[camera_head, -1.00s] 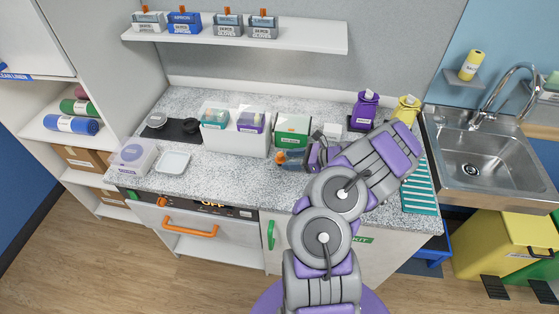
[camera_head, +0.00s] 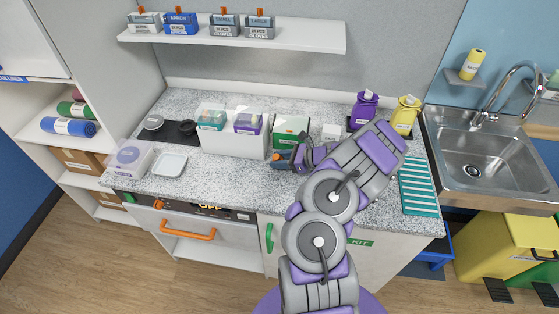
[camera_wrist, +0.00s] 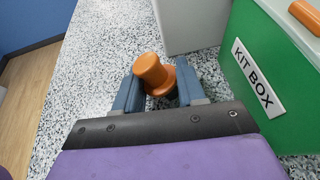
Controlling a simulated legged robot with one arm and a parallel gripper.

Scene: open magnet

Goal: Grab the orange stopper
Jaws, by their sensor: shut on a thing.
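The orange stopper (camera_wrist: 151,71) shows between the two blue-grey fingers of my gripper (camera_wrist: 158,88) in the wrist view. It has a round knob top and a wider flange below, and it looks tilted. My gripper is shut on it, just above the speckled counter. In the head view my gripper (camera_head: 283,159) is in front of the green kit box, and only a bit of orange shows at its tip. The stopper's lower part is hidden by the gripper.
The green kit box (camera_head: 289,132) stands close beside my gripper, and it also shows in the wrist view (camera_wrist: 262,100). A white bin (camera_head: 234,142) stands to the left. Purple (camera_head: 363,110) and yellow (camera_head: 404,115) bottles stand at the back right.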

